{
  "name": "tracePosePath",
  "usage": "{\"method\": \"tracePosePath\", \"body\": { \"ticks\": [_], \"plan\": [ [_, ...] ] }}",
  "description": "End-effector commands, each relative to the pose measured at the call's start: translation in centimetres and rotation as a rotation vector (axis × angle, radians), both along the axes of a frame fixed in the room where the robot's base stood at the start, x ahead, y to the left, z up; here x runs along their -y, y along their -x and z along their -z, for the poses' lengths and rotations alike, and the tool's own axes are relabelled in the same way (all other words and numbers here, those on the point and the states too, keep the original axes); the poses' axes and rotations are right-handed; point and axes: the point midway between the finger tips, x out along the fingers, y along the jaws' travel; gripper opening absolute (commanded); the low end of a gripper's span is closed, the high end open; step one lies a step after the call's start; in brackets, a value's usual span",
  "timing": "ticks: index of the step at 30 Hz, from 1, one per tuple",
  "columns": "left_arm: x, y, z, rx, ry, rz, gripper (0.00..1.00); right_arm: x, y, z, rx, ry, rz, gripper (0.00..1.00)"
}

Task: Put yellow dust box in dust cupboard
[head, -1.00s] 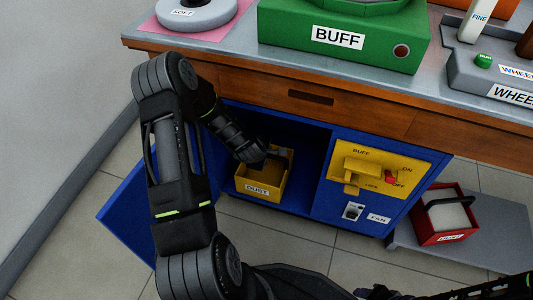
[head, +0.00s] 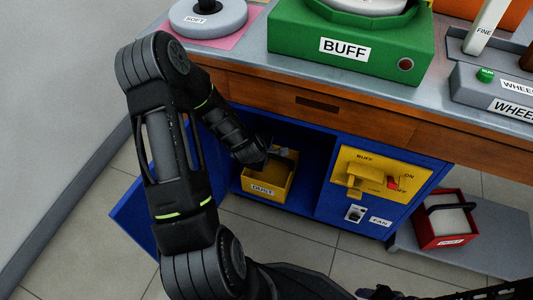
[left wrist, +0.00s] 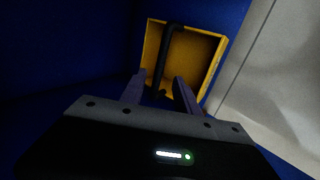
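The yellow dust box (head: 262,191), with a "DUST" label on its front, stands upright on the floor of the open blue dust cupboard (head: 310,170), in its left compartment. The left wrist view also shows the box (left wrist: 205,50) and its black handle (left wrist: 170,45). My left gripper (head: 272,157) reaches into the cupboard over the box's opening. Its fingers (left wrist: 160,92) are apart, with the lower end of the handle showing between them. I cannot tell whether they touch the handle.
The blue cupboard door (head: 150,220) hangs open at the left. A yellow switch panel (head: 380,175) is right of the opening. A red box (head: 440,225) stands on a grey shelf (head: 480,240). The wooden bench (head: 300,98) with the green buffer (head: 350,55) overhangs the cupboard.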

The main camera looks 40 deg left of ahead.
Motion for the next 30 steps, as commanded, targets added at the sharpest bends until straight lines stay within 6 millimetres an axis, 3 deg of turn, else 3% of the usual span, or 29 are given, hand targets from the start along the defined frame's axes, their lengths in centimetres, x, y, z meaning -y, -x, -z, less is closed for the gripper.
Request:
{"method": "tracePosePath", "body": {
  "ticks": [10, 14, 17, 20, 21, 25, 27, 30],
  "plan": [
    [0.1, 0.0, 0.0, -0.001, 0.000, 0.002, 0.38, 0.0, 0.0, 0.0, 0.000, 0.000, 0.000, 0.49],
    [2.2, 0.0, 0.7, -0.020, -0.003, 0.077, 0.38, 0.0, 0.0, 0.0, 0.000, 0.000, 0.000, 0.49],
    [6.7, 0.3, 2.1, -0.059, -0.014, 0.248, 0.38, 0.0, 0.0, 0.0, 0.000, 0.000, 0.000, 0.49],
    [13.4, 1.7, 3.9, -0.111, -0.041, 0.528, 0.38, 0.0, 0.0, 0.0, 0.000, 0.000, 0.000, 0.49],
    [16.5, 2.8, 4.7, -0.133, -0.056, 0.664, 0.38, 0.0, 0.0, 0.0, 0.000, 0.000, 0.000, 0.49],
    [25.3, 8.1, 6.8, -0.186, -0.113, 1.131, 0.38, 0.0, 0.0, 0.0, 0.000, 0.000, 0.000, 0.49],
    [28.6, 11.3, 7.5, -0.200, -0.143, 1.358, 0.38, 0.0, 0.0, 0.0, 0.000, 0.000, 0.000, 0.49],
    [31.2, 14.7, 8.1, -0.206, -0.175, 1.584, 0.38, 0.0, 0.0, 0.0, 0.000, 0.000, 0.000, 0.49]
  ]
}}
